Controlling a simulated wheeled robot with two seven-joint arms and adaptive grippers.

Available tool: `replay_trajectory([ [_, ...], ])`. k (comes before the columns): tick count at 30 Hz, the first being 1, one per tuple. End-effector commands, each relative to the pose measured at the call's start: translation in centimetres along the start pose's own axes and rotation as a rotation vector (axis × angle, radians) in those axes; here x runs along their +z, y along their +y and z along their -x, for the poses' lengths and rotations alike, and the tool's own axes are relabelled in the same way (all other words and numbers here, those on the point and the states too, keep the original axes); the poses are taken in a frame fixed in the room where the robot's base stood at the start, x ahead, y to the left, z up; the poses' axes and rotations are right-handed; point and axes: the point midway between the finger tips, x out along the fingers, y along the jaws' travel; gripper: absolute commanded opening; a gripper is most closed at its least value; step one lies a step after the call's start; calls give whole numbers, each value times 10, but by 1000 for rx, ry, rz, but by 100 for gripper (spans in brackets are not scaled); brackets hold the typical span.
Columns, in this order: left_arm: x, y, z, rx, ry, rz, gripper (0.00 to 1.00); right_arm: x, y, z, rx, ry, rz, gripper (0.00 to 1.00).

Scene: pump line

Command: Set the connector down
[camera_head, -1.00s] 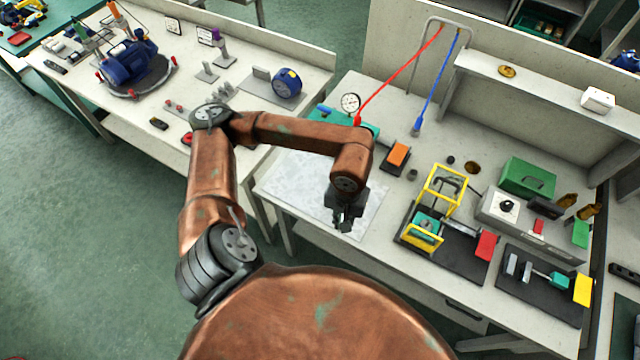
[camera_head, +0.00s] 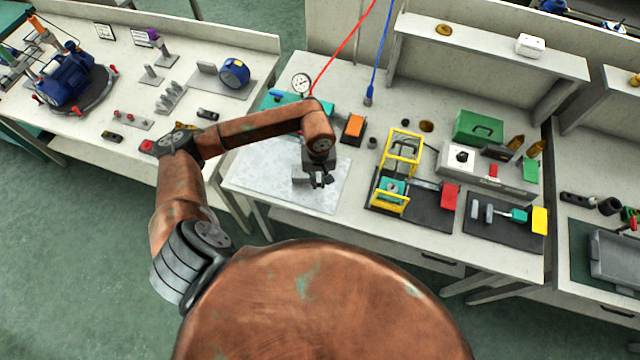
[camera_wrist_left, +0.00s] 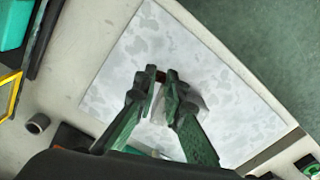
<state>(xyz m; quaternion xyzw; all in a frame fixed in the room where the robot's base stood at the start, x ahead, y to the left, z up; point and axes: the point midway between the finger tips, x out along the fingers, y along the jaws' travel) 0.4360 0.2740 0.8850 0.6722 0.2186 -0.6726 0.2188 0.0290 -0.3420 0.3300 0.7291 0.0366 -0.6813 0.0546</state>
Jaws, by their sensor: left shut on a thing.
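My left gripper (camera_head: 318,181) is over the right part of the pale mottled mat (camera_head: 265,178) on the bench. In the left wrist view its fingertips (camera_wrist_left: 161,76) are close together on a small dark reddish piece (camera_wrist_left: 160,77), which I take for the connector; most of it is hidden by the fingers. The mat (camera_wrist_left: 215,100) lies beneath the fingers in that view. I cannot tell whether the piece touches the mat. My right gripper is not in view.
Behind the mat are a gauge (camera_head: 301,83), a red hose (camera_head: 345,48) and a blue hose (camera_head: 380,45). An orange-topped block (camera_head: 354,126) and a yellow frame (camera_head: 402,155) stand to the right. The mat's left part is clear.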

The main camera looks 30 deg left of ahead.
Motion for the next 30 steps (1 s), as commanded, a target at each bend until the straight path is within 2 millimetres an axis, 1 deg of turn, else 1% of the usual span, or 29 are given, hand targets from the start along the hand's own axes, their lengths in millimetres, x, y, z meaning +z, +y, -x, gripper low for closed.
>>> replay_trajectory([
  [2, -4, 2, -5, 1, 0, 1, 0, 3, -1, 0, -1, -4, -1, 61],
  [8, -11, 5, -16, -1, -2, 1, 0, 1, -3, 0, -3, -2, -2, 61],
  [12, -9, 4, -37, -1, -4, 1, 0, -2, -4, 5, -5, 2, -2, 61],
  [14, -10, 5, -42, 1, -2, 0, 0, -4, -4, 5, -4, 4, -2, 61],
  [21, -11, 5, -44, 0, 1, -1, 0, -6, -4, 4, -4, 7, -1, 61],
  [26, -11, 5, -49, 0, 1, -2, 0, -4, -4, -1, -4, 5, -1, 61],
  [27, -10, 5, -47, 0, 1, -2, 12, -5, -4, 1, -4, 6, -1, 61],
  [30, -11, 5, -47, 0, 1, -1, 19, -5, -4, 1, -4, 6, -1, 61],
])
